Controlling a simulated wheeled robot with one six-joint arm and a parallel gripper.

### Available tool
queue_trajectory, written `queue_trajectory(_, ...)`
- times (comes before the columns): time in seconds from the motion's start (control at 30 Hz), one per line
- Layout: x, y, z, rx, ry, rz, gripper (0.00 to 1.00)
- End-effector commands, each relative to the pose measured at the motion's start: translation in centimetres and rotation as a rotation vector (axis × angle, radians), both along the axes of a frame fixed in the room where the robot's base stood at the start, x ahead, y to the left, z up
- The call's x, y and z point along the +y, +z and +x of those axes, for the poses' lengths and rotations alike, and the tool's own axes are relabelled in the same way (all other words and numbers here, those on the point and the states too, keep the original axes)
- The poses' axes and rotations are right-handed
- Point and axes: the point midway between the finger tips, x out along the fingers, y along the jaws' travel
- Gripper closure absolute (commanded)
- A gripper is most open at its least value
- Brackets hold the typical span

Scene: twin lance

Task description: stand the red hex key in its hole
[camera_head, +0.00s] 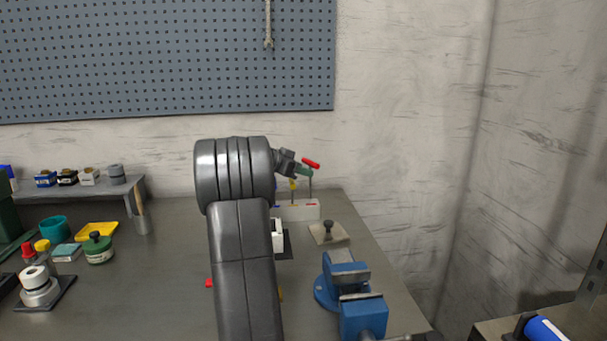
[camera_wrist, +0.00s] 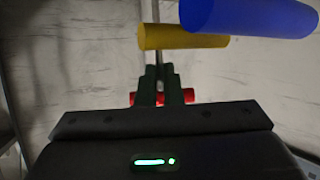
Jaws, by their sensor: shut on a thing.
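The red hex key's handle (camera_head: 311,163) is a red bar with a thin grey shaft hanging down. It also shows red on both sides of my fingers in the wrist view (camera_wrist: 189,95). My gripper (camera_head: 302,170) is shut on the key. The shaft hangs about upright over the right end of a white block (camera_head: 296,213) with coloured marks. Its lower end is near the block's top; I cannot tell whether it is in a hole. A yellow handle (camera_head: 293,184) stands left of it. The wrist view shows this yellow handle (camera_wrist: 185,38) and a blue handle (camera_wrist: 250,15).
My arm hides the block's left side. A blue vise (camera_head: 357,312) stands at the front right. A small plate with a dark knob (camera_head: 328,231) lies between vise and block. A pegboard (camera_head: 160,55) hangs behind. Jars and tape rolls (camera_head: 38,284) are at left.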

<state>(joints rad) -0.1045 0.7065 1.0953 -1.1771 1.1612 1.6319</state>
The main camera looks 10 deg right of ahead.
Motion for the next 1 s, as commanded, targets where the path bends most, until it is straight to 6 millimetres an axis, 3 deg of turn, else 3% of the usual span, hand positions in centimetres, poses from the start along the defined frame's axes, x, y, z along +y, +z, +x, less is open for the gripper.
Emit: queue_trajectory(1.0,0.0,-1.7,0.0,0.0,0.0,-0.001,1.0)
